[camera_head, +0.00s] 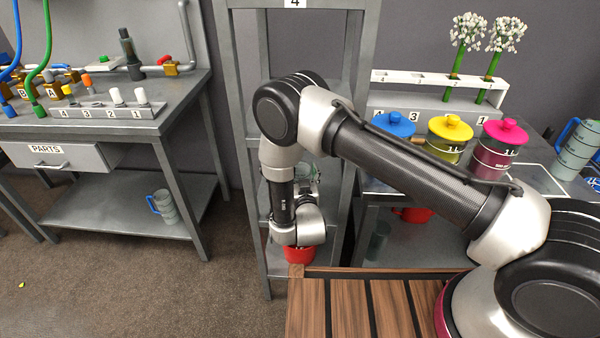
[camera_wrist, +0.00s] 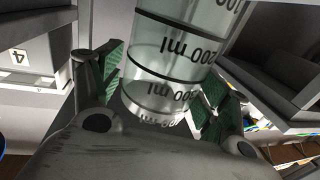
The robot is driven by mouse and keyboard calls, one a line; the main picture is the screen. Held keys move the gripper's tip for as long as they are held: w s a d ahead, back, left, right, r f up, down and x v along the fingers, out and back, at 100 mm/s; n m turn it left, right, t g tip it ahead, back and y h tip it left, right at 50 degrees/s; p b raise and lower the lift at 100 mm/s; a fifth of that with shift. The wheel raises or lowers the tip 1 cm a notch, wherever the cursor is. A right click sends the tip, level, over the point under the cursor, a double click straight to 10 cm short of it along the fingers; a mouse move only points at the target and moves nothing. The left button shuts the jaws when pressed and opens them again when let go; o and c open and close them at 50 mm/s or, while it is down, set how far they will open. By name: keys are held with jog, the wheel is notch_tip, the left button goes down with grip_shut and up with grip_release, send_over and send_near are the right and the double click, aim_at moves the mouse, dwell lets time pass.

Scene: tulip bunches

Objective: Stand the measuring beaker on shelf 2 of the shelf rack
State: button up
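The measuring beaker (camera_wrist: 172,65) is clear, with dark rings and ml marks. In the wrist view it stands between the green-padded fingers of my gripper (camera_wrist: 160,95), which appear closed against both its sides. In the head view my gripper (camera_head: 308,182) is at the grey shelf rack (camera_head: 247,130), mostly hidden behind my wrist. Only a little clear glass shows there, so I cannot tell whether the beaker touches a shelf. The rack has several levels, and a label 4 shows at its top.
A red pot (camera_head: 276,254) sits low in the rack, below my wrist. A workbench (camera_head: 180,100) stands left, with a blue-handled jug (camera_head: 165,207) on its lower shelf. Lidded canisters (camera_head: 448,140) and a flower rack (camera_head: 425,78) are at right. Rack posts stand close around my gripper.

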dwell(0.3)
jog(key=s+d, duration=0.2)
jog(key=s, duration=1)
jog(key=shift+r, duration=0.15)
